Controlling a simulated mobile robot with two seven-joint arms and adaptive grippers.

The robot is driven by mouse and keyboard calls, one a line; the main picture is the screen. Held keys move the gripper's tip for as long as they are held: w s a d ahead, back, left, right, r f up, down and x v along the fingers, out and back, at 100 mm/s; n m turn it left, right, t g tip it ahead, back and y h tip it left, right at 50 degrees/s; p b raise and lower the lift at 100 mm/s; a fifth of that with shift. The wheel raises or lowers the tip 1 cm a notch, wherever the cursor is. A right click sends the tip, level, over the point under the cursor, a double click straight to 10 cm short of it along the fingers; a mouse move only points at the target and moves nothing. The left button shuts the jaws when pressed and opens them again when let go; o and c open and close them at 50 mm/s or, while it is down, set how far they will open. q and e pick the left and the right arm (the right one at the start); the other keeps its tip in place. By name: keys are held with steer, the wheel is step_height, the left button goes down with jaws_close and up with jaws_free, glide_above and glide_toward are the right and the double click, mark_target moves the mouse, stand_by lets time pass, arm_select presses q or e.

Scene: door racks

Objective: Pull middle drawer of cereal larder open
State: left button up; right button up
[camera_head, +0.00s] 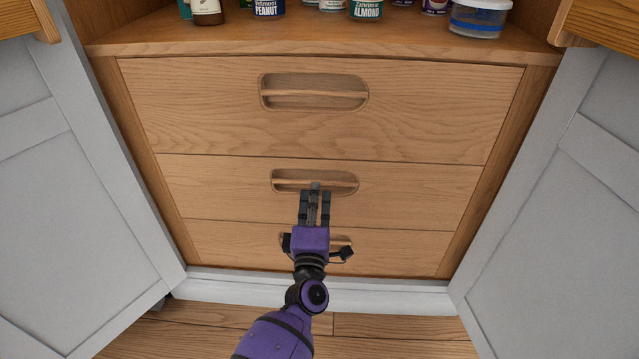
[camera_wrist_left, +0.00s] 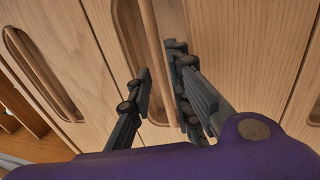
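The larder has three stacked light-wood drawers, all flush in the head view. The middle drawer (camera_head: 410,193) has an oval recess with a horizontal bar handle (camera_head: 345,184). My left gripper (camera_head: 315,188) is in front of this recess, its fingertips over the middle of the bar. In the left wrist view, my left gripper (camera_wrist_left: 160,75) has its fingers apart, with the handle bar (camera_wrist_left: 152,45) running between them. I see no clear grip on the bar; contact is hard to tell. My right gripper is not in view.
The top drawer (camera_head: 440,105) is above, and the bottom drawer (camera_head: 400,246) is partly hidden by my left arm. Grey doors stand open at left (camera_head: 60,180) and right (camera_head: 570,190). Jars and a tub stand on the shelf (camera_head: 320,38) above.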

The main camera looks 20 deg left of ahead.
arm_select(q)
steer(key=shift+b+x, duration=0.35)
steer(key=shift+x, duration=1.9)
steer(key=shift+c, duration=0.5)
jaws_close()
